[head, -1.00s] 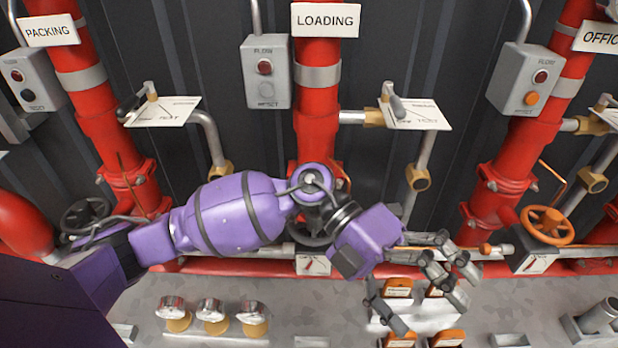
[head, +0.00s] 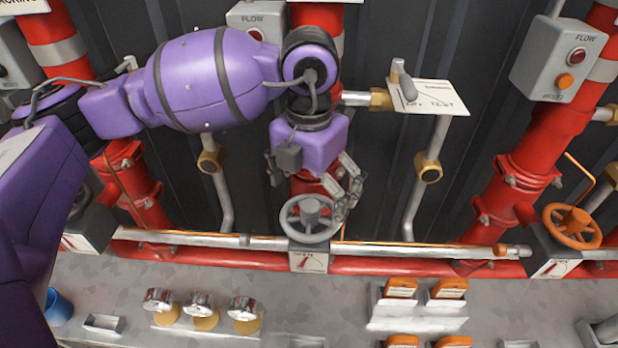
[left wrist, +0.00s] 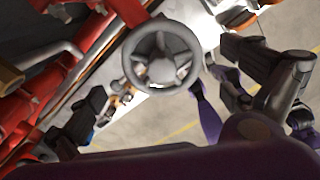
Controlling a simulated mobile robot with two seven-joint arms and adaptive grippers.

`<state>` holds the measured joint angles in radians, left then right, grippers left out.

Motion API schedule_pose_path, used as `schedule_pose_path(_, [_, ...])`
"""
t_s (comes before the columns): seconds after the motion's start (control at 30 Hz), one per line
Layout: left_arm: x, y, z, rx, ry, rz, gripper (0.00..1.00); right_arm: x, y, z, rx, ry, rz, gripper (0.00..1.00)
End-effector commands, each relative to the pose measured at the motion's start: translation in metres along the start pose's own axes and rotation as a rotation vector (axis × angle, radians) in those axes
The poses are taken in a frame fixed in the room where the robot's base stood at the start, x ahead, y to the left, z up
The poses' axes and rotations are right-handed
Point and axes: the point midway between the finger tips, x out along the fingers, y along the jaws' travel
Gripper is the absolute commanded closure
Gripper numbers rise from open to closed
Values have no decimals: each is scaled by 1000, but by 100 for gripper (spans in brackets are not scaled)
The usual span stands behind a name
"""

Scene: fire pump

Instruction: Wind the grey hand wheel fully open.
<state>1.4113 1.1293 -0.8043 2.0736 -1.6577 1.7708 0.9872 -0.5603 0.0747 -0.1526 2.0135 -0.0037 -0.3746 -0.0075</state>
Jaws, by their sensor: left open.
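The grey hand wheel (head: 310,218) sits low on the middle red riser, above a small white dial plate (head: 309,262). It also shows in the left wrist view (left wrist: 160,42), near the top middle. My left gripper (head: 312,192) is just above and behind the wheel in the head view, pointing down at it. Its fingers are open, with one finger near the wheel's right rim; I cannot tell if it touches. In the left wrist view the fingers (left wrist: 170,100) stand apart on either side, with the wheel beyond them. My right gripper is not in view.
An orange hand wheel (head: 571,226) is on the right riser. A lever valve with a white plate (head: 428,97) is right of the arm. Grey flow boxes (head: 558,60) hang on the wall. Gauges (head: 202,310) and orange-topped blocks (head: 401,287) stand on the grey surface below.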

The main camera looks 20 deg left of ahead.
Motion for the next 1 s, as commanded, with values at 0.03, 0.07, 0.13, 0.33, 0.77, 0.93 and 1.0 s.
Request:
schedule_pose_path(0.03, [8,0,-1,0,2,-1,0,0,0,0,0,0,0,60])
schedule_pose_path(0.07, [12,0,-1,0,2,-2,0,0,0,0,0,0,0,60])
schedule_pose_path(0.13, [19,0,0,1,1,-1,0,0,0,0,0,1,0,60])
schedule_pose_path(0.33, [30,-1,0,2,0,-3,0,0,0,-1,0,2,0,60])
schedule_pose_path(0.77, [31,-1,0,2,0,-3,25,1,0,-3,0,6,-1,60])
schedule_pose_path(0.93, [31,-1,0,2,1,-3,47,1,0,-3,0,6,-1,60])
schedule_pose_path(1.0, [32,-1,-1,2,3,-2,56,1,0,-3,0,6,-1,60])
